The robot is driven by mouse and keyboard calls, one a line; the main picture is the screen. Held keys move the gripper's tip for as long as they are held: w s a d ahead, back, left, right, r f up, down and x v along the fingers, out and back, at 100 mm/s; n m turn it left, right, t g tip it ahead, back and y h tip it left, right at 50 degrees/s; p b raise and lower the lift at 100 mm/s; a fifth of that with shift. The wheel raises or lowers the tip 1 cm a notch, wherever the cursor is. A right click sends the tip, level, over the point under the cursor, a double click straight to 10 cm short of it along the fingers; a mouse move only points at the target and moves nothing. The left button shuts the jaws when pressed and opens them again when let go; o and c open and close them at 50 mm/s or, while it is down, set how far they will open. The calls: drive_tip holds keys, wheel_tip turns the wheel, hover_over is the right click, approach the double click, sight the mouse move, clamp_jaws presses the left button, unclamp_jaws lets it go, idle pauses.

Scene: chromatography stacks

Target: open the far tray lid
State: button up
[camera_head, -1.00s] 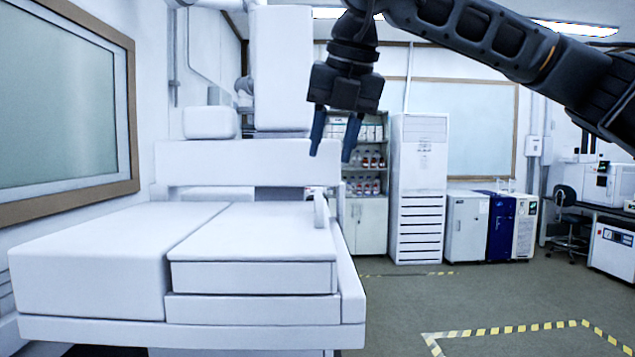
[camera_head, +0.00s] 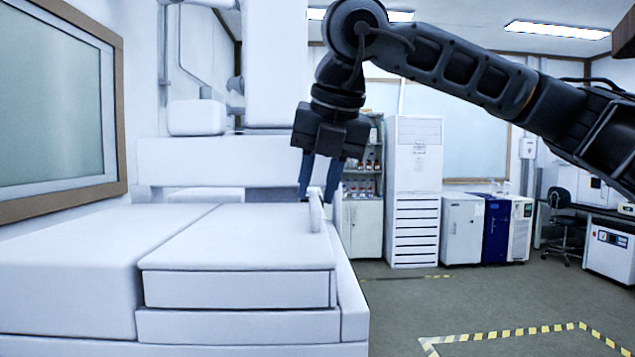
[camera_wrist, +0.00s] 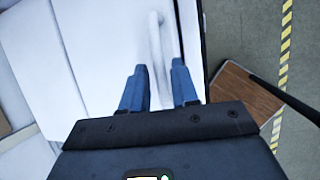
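The white tray lid (camera_head: 238,240) lies flat and closed on the right part of the white machine. A thin upright white handle (camera_head: 315,210) stands at the lid's right edge. My gripper (camera_head: 319,196) points down just above the handle, with its blue fingers apart. In the wrist view, the handle (camera_wrist: 156,50) runs lengthwise ahead of the gap between the open fingers (camera_wrist: 159,75). The fingers look to be on either side of its line; I cannot tell whether they touch it.
A white block (camera_head: 75,265) sits left of the lid. A white crossbar (camera_head: 235,160) and column stand behind. Cabinets (camera_head: 414,190) line the back. The floor (camera_head: 450,300) at right is clear, with striped tape. A brown wooden surface (camera_wrist: 245,92) shows in the wrist view.

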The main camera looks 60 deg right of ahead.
clamp_jaws()
drive_tip(key=shift+w+r, duration=0.1)
drive_tip(key=shift+r, duration=0.05)
idle(0.4)
